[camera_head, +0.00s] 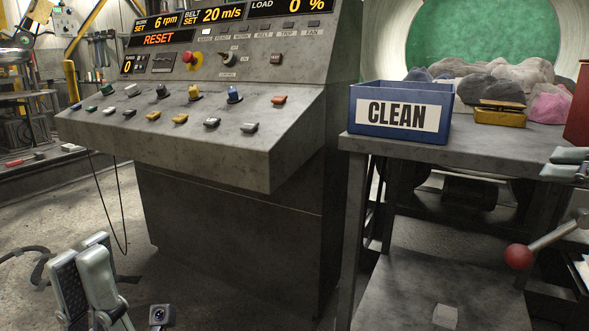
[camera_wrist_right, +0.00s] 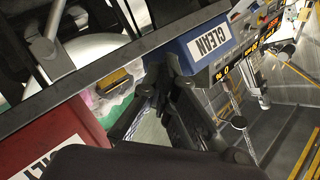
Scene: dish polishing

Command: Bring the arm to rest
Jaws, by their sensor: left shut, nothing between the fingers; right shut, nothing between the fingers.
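My left gripper (camera_head: 84,250) is at the lower left of the head view, fingers pointing up, shut and empty, in front of the control console and apart from it. My right gripper (camera_head: 572,160) shows only in part at the right edge of the head view, by the table's right end. It is shut with nothing in it. In the right wrist view its dark fingers (camera_wrist_right: 160,82) are in the middle, seen against the table and bins. I cannot tell whether it touches the table.
The console (camera_head: 215,130) with buttons and displays stands at left. A blue CLEAN bin (camera_head: 362,105) is on the grey table (camera_head: 460,146). A red-knobbed lever (camera_head: 519,256) is below right.

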